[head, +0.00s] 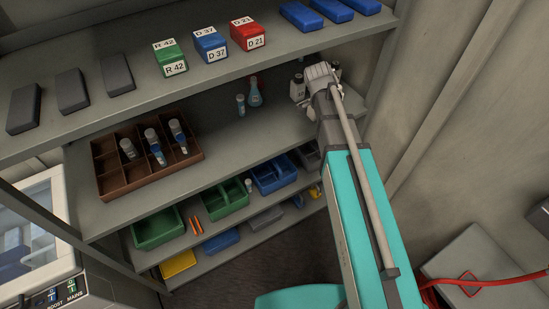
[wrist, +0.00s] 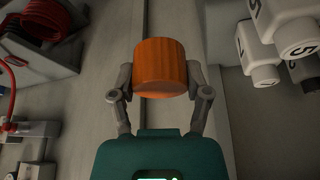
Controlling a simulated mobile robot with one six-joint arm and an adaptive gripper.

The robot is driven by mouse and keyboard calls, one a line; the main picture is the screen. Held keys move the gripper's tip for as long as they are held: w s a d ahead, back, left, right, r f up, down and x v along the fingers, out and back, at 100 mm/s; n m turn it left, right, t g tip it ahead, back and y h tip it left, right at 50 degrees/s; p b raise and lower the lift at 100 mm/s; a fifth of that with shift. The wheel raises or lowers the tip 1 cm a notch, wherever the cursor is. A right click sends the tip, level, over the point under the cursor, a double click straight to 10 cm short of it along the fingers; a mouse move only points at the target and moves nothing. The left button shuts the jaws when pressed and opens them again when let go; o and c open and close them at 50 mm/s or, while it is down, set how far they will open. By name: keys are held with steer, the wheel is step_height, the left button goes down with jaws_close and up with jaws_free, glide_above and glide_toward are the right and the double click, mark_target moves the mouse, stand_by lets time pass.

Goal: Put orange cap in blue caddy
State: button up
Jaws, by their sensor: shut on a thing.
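The orange cap (wrist: 160,68) is a short ribbed cylinder held between the two fingers of my gripper (wrist: 160,82) in the wrist view. In the head view my gripper (head: 336,72) is at the right end of the middle shelf, mostly behind my arm, and the cap is hidden there. The blue caddy (head: 272,176) is an open, divided tray on the shelf below, lower and left of my gripper. My gripper is apart from it.
A green divided caddy (head: 226,200) and a green bin (head: 157,227) stand left of the blue caddy. White numbered bottles (wrist: 285,35) are close to my gripper on the right in the wrist view. A brown rack (head: 108,180) with vials stands on the middle shelf.

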steer(key=shift+d, duration=0.15)
steer(key=s+a+f+n+y+b, duration=0.1)
steer(key=a+f+n+y+b, duration=0.1)
steer(key=f+n+b, duration=0.9)
steer(key=s+a+f+n+g+y+b, duration=0.1)
steer(key=f+n+y+b, duration=0.3)
steer(key=f+n+b, duration=0.8)
steer(key=s+a+f+n+g+y+b, duration=0.1)
steer(key=a+f+n+y+b, duration=0.1)
steer(key=f+n+b, duration=0.9)
steer(key=shift+s+a+f+n+y+b, duration=0.15)
steer(key=shift+a+f+n+y+b, duration=0.3)
steer(key=shift+f+b, duration=2.55)
steer(key=shift+a, duration=0.15)
steer(key=w+a, duration=0.3)
steer(key=w, duration=0.2)
steer(key=w+a, duration=0.3)
steer(key=w, duration=0.2)
steer(key=w+a, duration=0.4)
steer(key=w, duration=0.1)
steer(key=shift+f+b, duration=0.8)
steer(key=shift+f, duration=0.05)
steer(key=shift+f+b, duration=0.9)
steer(key=shift+b, duration=0.05)
